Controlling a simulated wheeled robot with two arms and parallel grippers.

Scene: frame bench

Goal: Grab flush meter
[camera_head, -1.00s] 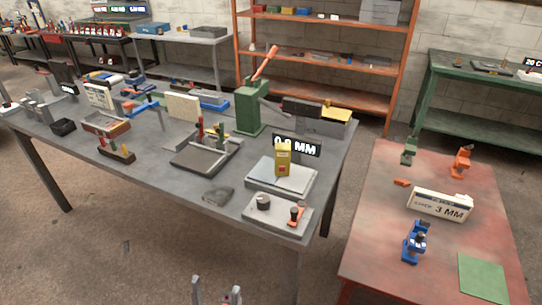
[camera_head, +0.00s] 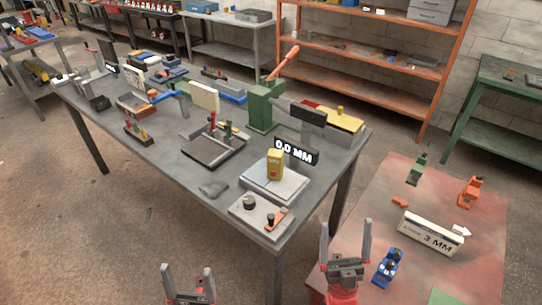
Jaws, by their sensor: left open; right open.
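The yellow block (camera_head: 275,165), which I take to be the flush meter, stands upright on a light grey plate (camera_head: 290,190) near the front right corner of the grey bench (camera_head: 160,165). A black display reading 0.0 MM (camera_head: 296,151) is just behind it. My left gripper (camera_head: 188,269) is open and empty at the bottom, in front of the bench. My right gripper (camera_head: 345,232) is open and empty, right of the bench's front corner. It overlaps the edge of the red table in the picture. Both grippers are apart from the yellow block.
A grey box with a black knob and orange lever (camera_head: 262,216) stands in front of the plate. A green lever press (camera_head: 263,108) stands behind. The red table (camera_head: 380,185) at right holds clamps, including a blue one (camera_head: 388,266), and a white 3 MM block (camera_head: 431,233).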

